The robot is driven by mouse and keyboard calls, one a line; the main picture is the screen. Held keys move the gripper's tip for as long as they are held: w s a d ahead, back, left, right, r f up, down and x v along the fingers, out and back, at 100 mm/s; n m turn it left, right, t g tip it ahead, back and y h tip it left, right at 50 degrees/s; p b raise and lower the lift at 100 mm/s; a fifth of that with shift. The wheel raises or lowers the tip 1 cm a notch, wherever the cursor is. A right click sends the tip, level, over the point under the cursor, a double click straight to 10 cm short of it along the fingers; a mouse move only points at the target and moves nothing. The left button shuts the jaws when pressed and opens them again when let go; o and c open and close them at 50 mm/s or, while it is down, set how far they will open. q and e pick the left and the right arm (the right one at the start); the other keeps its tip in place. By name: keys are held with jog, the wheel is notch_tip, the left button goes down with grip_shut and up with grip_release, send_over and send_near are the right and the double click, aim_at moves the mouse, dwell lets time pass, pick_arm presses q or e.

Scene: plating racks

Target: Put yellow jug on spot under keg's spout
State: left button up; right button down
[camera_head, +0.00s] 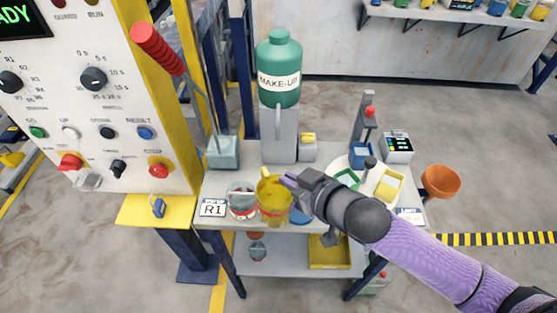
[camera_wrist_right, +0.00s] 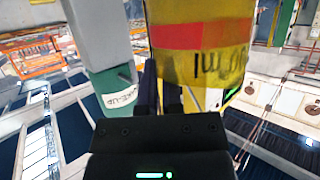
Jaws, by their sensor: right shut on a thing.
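The yellow jug (camera_head: 273,198) is in the front part of the bench top, right of a clear jug; it also shows large in the right wrist view (camera_wrist_right: 200,45), with a red band and dark markings. My right gripper (camera_head: 288,181) is shut on it at its right side, and its fingers show close together in the wrist view (camera_wrist_right: 160,95). The green keg (camera_head: 279,88), labelled MAKE-UP, stands on a grey pedestal (camera_head: 279,148) behind the jug. A pale spout or handle (camera_head: 279,118) hangs at its front. I cannot make out the spot under it. My left gripper is not in view.
The clear jug (camera_head: 242,202) with a red band stands close left of the yellow one, next to the R1 card (camera_head: 212,208). A blue disc (camera_head: 300,216) lies to the right. A control panel (camera_head: 100,90) rises at left. A scale-like device (camera_head: 397,148) stands at right.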

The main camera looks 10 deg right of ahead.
jog(key=w+d+b, duration=0.3)
jog(key=w, duration=0.8)
jog(key=f+b, duration=0.2)
jog(key=f, duration=0.5)
jog(key=shift+w+f, duration=0.15)
jog(key=shift+w, duration=0.05)
jog(key=c, duration=0.7)
grip_release()
jog(key=shift+c, duration=0.2)
jog(key=shift+d, duration=0.1)
jog(key=p+v, duration=0.5)
jog(key=v, duration=0.7)
